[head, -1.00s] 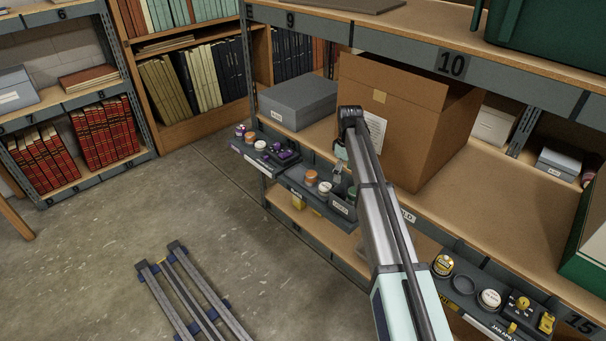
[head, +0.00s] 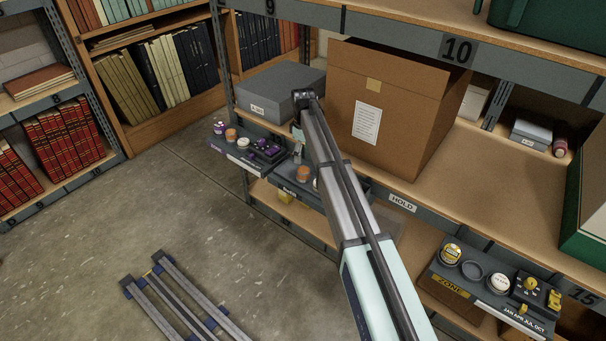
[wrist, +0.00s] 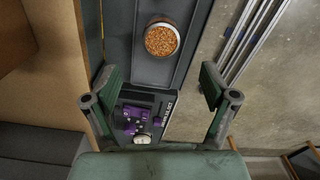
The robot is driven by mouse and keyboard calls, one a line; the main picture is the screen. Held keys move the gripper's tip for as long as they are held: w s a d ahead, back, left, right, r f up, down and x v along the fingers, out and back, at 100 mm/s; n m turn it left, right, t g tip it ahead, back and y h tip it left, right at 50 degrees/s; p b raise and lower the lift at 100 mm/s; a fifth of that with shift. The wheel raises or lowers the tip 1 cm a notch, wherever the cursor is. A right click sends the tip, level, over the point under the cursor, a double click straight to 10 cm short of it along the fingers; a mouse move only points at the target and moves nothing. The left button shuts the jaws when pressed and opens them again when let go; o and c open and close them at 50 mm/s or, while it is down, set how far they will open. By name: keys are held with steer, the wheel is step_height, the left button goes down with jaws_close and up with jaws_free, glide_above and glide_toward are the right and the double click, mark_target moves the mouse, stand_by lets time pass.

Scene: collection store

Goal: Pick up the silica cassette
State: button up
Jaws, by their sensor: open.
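A round cup of orange beads (wrist: 161,40), which looks like the silica cassette, sits in a grey tray in the wrist view, ahead of my fingertips. In the head view the orange-topped round piece (head: 303,174) in the middle pull-out tray seems to be the same one. My gripper (wrist: 158,78) is open and empty, its two green fingers spread apart. The cup lies beyond the gap between them, not in it. In the head view my gripper (head: 298,148) hangs over the trays, and my arm hides part of the middle tray.
A left tray (head: 227,150) holds purple devices (head: 268,148) and round pieces, one orange-topped (head: 231,134). Above stand a grey box (head: 280,92) and a large cardboard box (head: 390,110). A right tray (head: 448,283) holds yellow items. A blue-grey rail track (head: 185,300) lies on the floor.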

mark_target(304, 170)
step_height(304, 170, down, 5)
steer(key=shift+r, duration=0.1)
steer(key=shift+s+f+p, duration=0.1)
steer(key=shift+f+p, duration=0.65)
steer(key=shift+f, duration=1.85)
steer(key=c, duration=1.3)
